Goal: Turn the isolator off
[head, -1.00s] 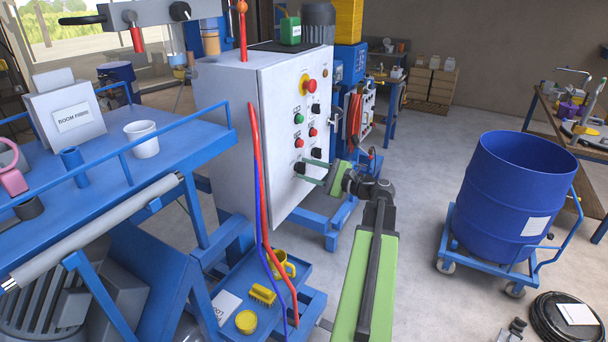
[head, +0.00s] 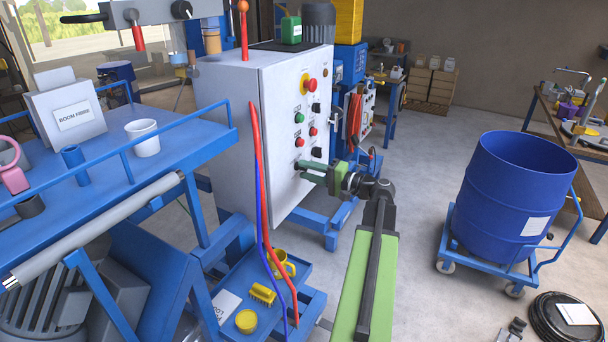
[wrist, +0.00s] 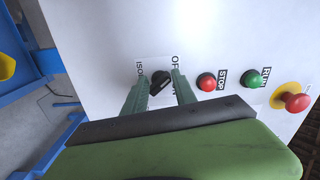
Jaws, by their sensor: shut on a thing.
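The isolator is a small black rotary knob (wrist: 160,82) low on the front of the white control cabinet (head: 290,130). In the wrist view a partly covered label starting "ISO" is on its left and an OFF/ON label is on its right. The knob's grip sits at a slant to those labels. My gripper (head: 304,170) reaches the cabinet face from the right. Its two green fingers (wrist: 159,88) are on either side of the knob, shut on it. In the head view the fingers hide the knob.
A red STOP button (wrist: 207,82), a green RUN button (wrist: 253,79) and a red emergency stop on yellow (wrist: 292,100) line up beside the knob. Red and blue hoses (head: 258,165) hang at the cabinet's left. A blue drum (head: 510,185) stands right, with open floor between.

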